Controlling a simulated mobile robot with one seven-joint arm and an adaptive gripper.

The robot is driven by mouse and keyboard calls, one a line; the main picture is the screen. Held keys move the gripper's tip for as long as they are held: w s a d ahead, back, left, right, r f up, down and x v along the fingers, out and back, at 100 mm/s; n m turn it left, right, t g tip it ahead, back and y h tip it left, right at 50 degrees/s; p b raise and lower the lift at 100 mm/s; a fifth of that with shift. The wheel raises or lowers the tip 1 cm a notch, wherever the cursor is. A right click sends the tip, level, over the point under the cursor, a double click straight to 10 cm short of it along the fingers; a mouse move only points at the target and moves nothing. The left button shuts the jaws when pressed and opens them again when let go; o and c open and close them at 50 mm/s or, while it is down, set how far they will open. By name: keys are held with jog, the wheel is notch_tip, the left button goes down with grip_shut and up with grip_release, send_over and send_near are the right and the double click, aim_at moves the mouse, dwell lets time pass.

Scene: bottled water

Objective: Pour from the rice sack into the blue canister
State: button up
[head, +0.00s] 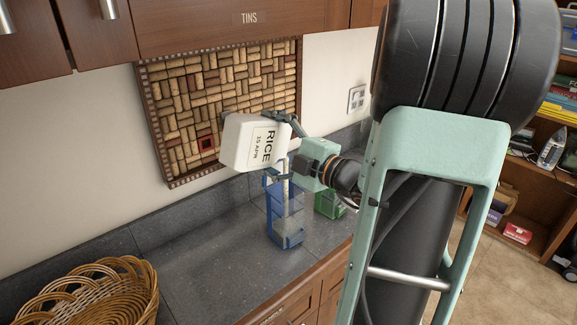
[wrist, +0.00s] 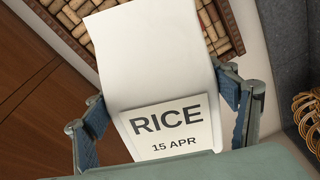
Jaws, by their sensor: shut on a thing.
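The white rice sack (head: 243,143) has a label reading RICE, 15 APR. My gripper (head: 284,137) is shut on it and holds it tipped over on its side, above the counter. In the wrist view the sack (wrist: 150,55) fills the space between the two blue-padded fingers of my gripper (wrist: 165,108). The blue canister (head: 274,214), a clear-sided box with a blue frame, stands upright on the counter just below the sack. A pale stream shows between the sack and the canister's inside. The sack's mouth and the fill level are hard to make out.
A green-framed canister (head: 328,204) stands close behind the blue one, to its right. A wicker basket (head: 90,293) is at the front left of the grey counter (head: 195,262). A cork board (head: 190,95) hangs on the wall behind the sack, below wooden cabinets (head: 220,28).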

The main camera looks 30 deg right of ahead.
jog(key=shift+w+d+r+m, duration=0.15)
jog(key=shift+d+r+m, duration=0.15)
jog(key=shift+d+m, duration=0.25)
jog(key=shift+w+d+r+m, duration=0.15)
jog(key=shift+d+r+m, duration=0.15)
jog(key=shift+m, duration=0.35)
jog(key=shift+c, duration=0.2)
dwell(3.3)
